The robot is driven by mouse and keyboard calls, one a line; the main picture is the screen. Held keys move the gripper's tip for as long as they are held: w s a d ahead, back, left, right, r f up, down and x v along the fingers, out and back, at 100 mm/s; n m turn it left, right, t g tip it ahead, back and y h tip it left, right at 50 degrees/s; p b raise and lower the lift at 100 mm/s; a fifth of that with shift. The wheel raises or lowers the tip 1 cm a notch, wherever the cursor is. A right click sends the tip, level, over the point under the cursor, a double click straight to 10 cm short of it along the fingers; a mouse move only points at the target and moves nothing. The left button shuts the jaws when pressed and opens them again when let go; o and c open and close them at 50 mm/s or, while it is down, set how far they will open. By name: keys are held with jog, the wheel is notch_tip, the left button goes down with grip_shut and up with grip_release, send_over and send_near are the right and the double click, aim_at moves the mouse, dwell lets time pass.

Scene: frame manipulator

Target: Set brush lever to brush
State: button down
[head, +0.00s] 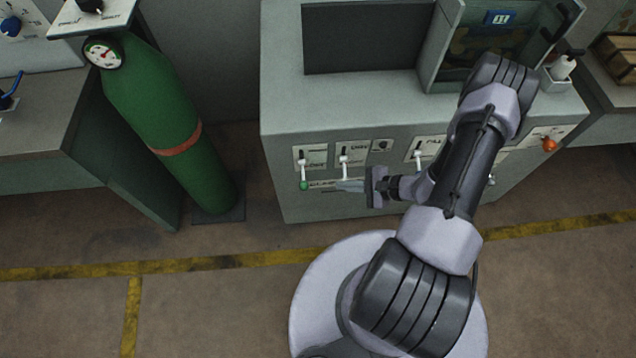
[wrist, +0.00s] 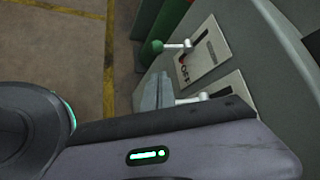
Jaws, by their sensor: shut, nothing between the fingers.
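My gripper (head: 345,186) is shut and empty, in front of the grey cabinet's front face. Its fingers point left, below the second lever panel. In the head view, a lever with a green knob (head: 304,185) hangs from the leftmost white panel (head: 311,156), just left of my fingertips and apart from them. The wrist view shows this green knob (wrist: 153,46) on its pale stem, beside a panel with the word OFF. A second lever (head: 343,160) sits above my fingers; its stem (wrist: 204,97) shows beside them in the wrist view. I cannot read which panel is the brush one.
A green gas cylinder (head: 165,115) stands left of the cabinet. Floor between them is free.

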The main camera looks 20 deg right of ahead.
aim_at(304, 186)
jog(key=b+x, duration=0.3)
jog(key=x, duration=0.7)
jog(key=shift+b, duration=0.35)
jog(key=shift+r, duration=0.15)
